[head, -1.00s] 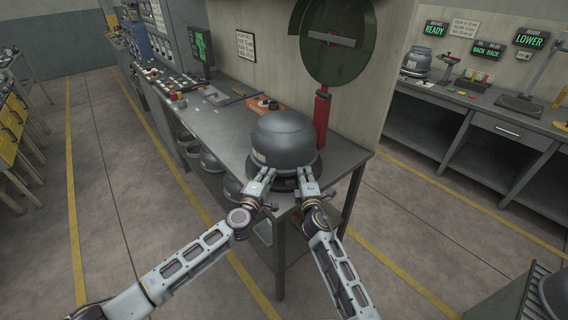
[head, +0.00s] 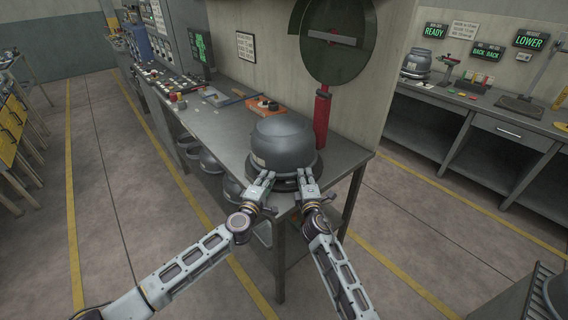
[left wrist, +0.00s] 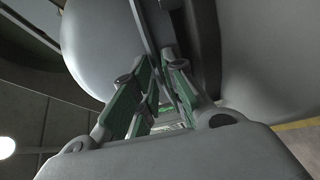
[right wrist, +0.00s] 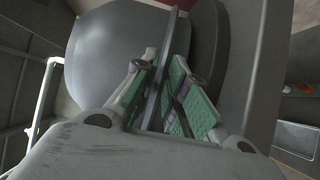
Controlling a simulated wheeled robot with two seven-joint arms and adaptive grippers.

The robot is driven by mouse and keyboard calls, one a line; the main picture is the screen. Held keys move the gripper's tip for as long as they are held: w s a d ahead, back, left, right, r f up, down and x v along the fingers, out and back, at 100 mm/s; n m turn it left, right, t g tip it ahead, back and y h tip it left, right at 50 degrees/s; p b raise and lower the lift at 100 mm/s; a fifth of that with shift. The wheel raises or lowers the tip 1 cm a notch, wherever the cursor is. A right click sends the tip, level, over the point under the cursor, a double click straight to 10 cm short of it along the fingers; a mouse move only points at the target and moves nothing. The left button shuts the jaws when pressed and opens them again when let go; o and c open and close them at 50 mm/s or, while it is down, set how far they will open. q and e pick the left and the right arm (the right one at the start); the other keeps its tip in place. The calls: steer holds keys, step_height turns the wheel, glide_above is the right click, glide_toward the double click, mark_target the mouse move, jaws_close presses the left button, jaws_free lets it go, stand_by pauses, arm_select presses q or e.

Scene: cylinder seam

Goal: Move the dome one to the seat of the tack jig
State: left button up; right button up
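The grey dome (head: 285,143) is at the near corner of the workbench, upright with its rounded side up. Directly under it is a dark round base (head: 318,172), which looks like the jig's seat; whether they touch is hidden. My left gripper (head: 268,177) and right gripper (head: 306,178) are at the dome's near side. In the left wrist view my left gripper (left wrist: 160,88) has its green pads on both sides of the dome's thin rim. In the right wrist view my right gripper (right wrist: 168,85) pinches the rim likewise. The dome (right wrist: 110,45) fills much of that view.
An orange tray (head: 264,106) and tools lie farther back on the workbench (head: 225,130). Another dome (head: 416,62) sits on the right-hand bench. Several bowl-like parts are on the shelf below.

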arm_select(q)
steer(key=shift+o, duration=1)
steer(key=shift+r, duration=0.2)
arm_select(e)
steer(key=shift+o, duration=0.9)
arm_select(q)
steer(key=shift+s, duration=0.15)
steer(key=v, duration=0.7)
steer(key=shift+s+a, duration=0.15)
steer(key=shift+s, duration=0.15)
arm_select(e)
steer(key=shift+s, duration=0.15)
steer(key=s, duration=1.1)
steer(key=shift+s+d, duration=0.3)
steer(key=shift+s, duration=0.05)
steer(key=shift+f, duration=0.15)
